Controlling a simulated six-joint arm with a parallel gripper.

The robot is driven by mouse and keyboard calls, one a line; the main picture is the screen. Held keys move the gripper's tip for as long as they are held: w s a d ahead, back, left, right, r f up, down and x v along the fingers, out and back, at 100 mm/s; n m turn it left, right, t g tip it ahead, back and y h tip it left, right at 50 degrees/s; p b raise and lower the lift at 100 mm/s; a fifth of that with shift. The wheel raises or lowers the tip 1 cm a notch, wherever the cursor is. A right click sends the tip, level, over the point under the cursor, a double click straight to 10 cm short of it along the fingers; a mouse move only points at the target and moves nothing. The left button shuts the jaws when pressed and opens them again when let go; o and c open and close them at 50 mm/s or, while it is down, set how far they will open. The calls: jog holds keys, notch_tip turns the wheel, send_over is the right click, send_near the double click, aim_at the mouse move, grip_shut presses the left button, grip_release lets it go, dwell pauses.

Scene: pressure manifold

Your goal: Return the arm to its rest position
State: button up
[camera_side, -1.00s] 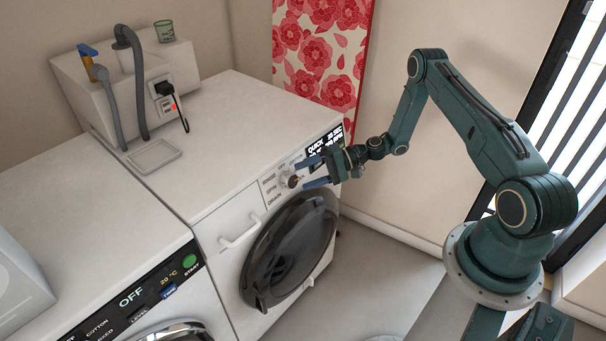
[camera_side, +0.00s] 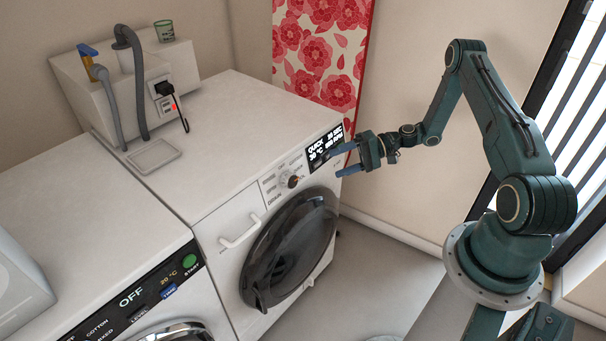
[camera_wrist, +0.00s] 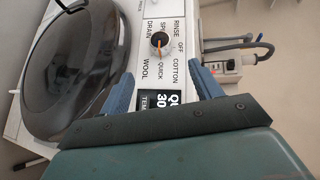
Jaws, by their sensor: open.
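My gripper (camera_side: 346,160) is open and empty, with its blue fingers pointing left toward the front panel of the right-hand washing machine (camera_side: 222,150). It is in front of the right end of that panel, by the lit display (camera_side: 324,147). The dial (camera_side: 291,181) is left of the fingers and apart from them. In the wrist view the dial (camera_wrist: 159,41) lies beyond the two spread fingers, and its orange pointer shows. The display (camera_wrist: 158,100) is partly hidden there by my gripper's body. The display reads "QUICK" and "30".
The dark round door (camera_side: 289,250) is below the panel, beside a white handle (camera_side: 240,232). A second machine's panel (camera_side: 130,300) reads "OFF". A utility box (camera_side: 125,85) with hoses and a plug stands at the back. Free room lies right of the machine.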

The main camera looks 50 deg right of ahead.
jog(key=s+a+r+n+g+h, duration=0.25)
jog(key=a+r, duration=0.25)
jog(key=r, duration=0.5)
jog(key=s+a+r+n+g+h, duration=0.1)
jog(key=a+r+n+g+h, duration=0.4)
jog(key=r, duration=0.6)
jog(key=s+a+r+t+h, duration=0.2)
jog(key=s+r, duration=0.3)
jog(key=s, duration=0.5)
jog(key=s+a+r+t+h, duration=0.2)
jog(key=s+r, duration=0.4)
jog(key=s, duration=0.4)
jog(key=shift+s+a+h, duration=0.15)
jog(key=shift+s+h, duration=0.2)
jog(key=shift+s, duration=0.05)
